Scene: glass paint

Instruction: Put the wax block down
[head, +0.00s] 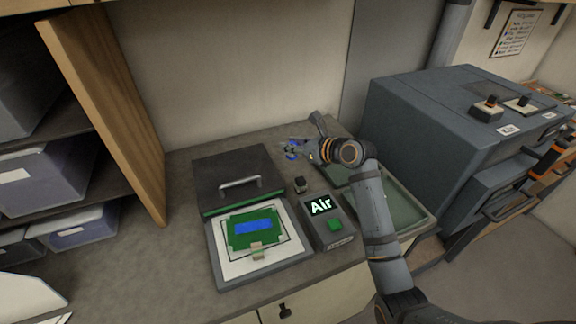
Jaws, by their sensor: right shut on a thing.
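My right gripper (291,150) is above the back of the grey counter (180,258), behind the small dark block and near the wall, pointing left. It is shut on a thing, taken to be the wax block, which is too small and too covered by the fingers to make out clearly. Blue patches show at the fingertips; I cannot tell whether they are finger pads or the held thing. I cannot tell whether the held thing touches the counter. My left gripper is not in view.
An open press-like device (213,256) holds a green and blue panel (252,229); its dark lid (228,170) has a handle. An "Air" box (328,222), small dark block (300,185) and glassy tray (405,208) stand right of it. A large grey machine (425,125) borders the right.

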